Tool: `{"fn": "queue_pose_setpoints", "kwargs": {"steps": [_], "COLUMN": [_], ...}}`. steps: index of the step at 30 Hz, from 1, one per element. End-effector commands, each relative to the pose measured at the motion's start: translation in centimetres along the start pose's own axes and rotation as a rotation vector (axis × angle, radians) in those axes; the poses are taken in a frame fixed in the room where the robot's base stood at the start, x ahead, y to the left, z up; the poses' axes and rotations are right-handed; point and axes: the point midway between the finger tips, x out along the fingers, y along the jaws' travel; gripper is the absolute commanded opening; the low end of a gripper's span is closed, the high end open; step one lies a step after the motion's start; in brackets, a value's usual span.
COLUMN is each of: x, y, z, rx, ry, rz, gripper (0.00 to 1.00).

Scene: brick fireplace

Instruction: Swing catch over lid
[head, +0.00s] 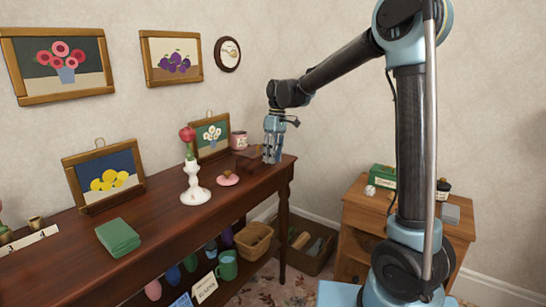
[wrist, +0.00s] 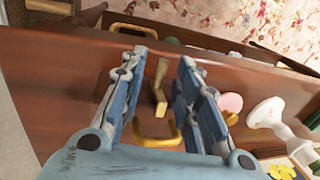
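My gripper (head: 272,158) points down at the far right end of the dark wooden sideboard (head: 150,210), beside a low brown box (head: 247,162) that it partly hides. In the wrist view my gripper's (wrist: 163,56) two blue fingers stand apart. A brass piece like a catch (wrist: 160,84) shows in the gap between them, with no clear contact with either finger. A second brass piece, hook-shaped (wrist: 165,138), lies nearer the palm, and another brass bracket (wrist: 134,29) shows beyond the fingertips. I cannot tell clearly where the lid's edges are.
A pink dish (head: 228,179), white vase (head: 195,190), pink mug (head: 239,140) and small flower picture (head: 212,135) stand close by on the sideboard. A wicker basket (head: 254,242) is on the shelf below. A small cabinet (head: 352,215) stands at right.

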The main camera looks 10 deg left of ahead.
Motion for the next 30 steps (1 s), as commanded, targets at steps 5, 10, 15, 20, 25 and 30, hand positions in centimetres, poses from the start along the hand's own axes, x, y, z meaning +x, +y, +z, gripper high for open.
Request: {"fn": "queue_pose_setpoints", "kwargs": {"steps": [5,10,15,20,25,30], "x": [-0.02,-0.04,-0.08,-0.25,-0.5,-0.51], "y": [-0.01,0.07,0.17,0.21,0.22,0.28], "z": [0.0,0.0,-0.05,-0.32,-0.52,-0.49], "rx": [0.0,0.001,0.003,0.011,0.023,0.025], "ry": [0.0,0.0,-0.004,-0.049,-0.102,-0.103], "rz": [0.0,0.001,0.002,0.002,0.003,0.003], "gripper": [0.11,0.0,0.0,0.0,0.0,0.0]}}
